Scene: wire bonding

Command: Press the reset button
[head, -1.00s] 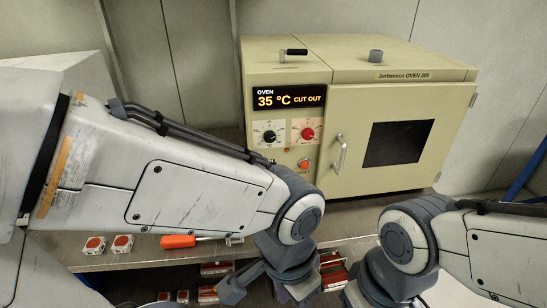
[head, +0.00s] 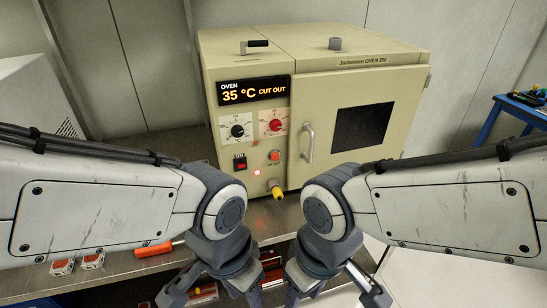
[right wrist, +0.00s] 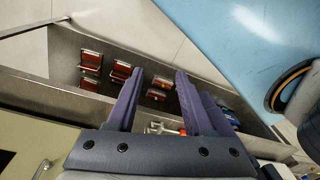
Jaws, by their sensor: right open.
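The beige oven (head: 335,165) stands on the bench, its display reading 35 °C CUT OUT. The round orange-red reset button (head: 275,155) is on its front panel below the red knob, with nothing touching it. A red ON switch (head: 239,163) is to its left, and a lit red lamp (head: 257,173) is below and between them. My left gripper (head: 212,288) hangs below and left of the panel, fingers apart and empty. My right gripper (head: 336,288) hangs below and right; it also shows open and empty in the right wrist view (right wrist: 160,82).
A yellow-tipped fitting (head: 277,191) sticks out low on the oven front. An orange-handled tool (head: 153,249) and small red-and-white boxes (head: 92,261) lie on the bench at left. Red items (right wrist: 90,62) sit lower down. A blue table (head: 505,105) is at far right.

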